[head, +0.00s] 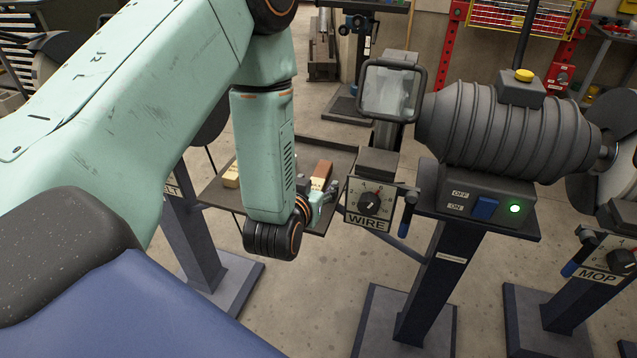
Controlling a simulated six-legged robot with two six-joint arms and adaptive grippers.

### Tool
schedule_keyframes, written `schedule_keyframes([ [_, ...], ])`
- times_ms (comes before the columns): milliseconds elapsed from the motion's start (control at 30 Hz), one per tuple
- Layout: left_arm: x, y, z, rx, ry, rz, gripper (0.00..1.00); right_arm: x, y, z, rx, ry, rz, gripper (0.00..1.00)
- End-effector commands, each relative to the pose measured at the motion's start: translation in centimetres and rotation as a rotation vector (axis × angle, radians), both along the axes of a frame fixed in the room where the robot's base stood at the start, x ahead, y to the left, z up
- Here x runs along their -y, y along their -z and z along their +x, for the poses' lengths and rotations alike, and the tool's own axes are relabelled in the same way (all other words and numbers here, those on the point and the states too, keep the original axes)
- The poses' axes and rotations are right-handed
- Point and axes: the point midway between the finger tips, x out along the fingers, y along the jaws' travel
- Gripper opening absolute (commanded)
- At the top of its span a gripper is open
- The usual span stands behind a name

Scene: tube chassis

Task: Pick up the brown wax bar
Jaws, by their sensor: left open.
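The brown wax bar (322,170) lies on a dark tray (212,194) behind my left arm, toward the tray's right side. A label shows on its near end, and its lower part is partly hidden. My left gripper (326,197) is open, close to the near end of the brown bar. I cannot tell whether it touches the bar. My left wrist hides the middle of the tray. My right gripper is out of view.
A pale yellow bar (231,175) lies at the tray's left. A box marked MOP (612,255) stands far right.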

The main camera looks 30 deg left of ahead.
Motion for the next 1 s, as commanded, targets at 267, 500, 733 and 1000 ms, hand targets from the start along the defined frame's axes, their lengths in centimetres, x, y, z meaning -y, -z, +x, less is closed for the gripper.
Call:
schedule_keyframes([
  [267,-0.31,0.39,0.99,-0.001,0.000,0.001,0.58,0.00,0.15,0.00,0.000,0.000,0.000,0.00],
  [500,-0.32,0.37,1.00,-0.001,0.000,0.000,0.44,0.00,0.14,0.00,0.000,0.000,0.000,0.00],
  [733,-0.31,0.36,0.98,-0.001,0.000,0.000,0.25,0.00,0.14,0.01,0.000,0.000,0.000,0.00],
  [1000,-0.32,0.38,0.96,-0.001,0.000,0.000,0.02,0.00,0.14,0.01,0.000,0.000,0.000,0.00],
])
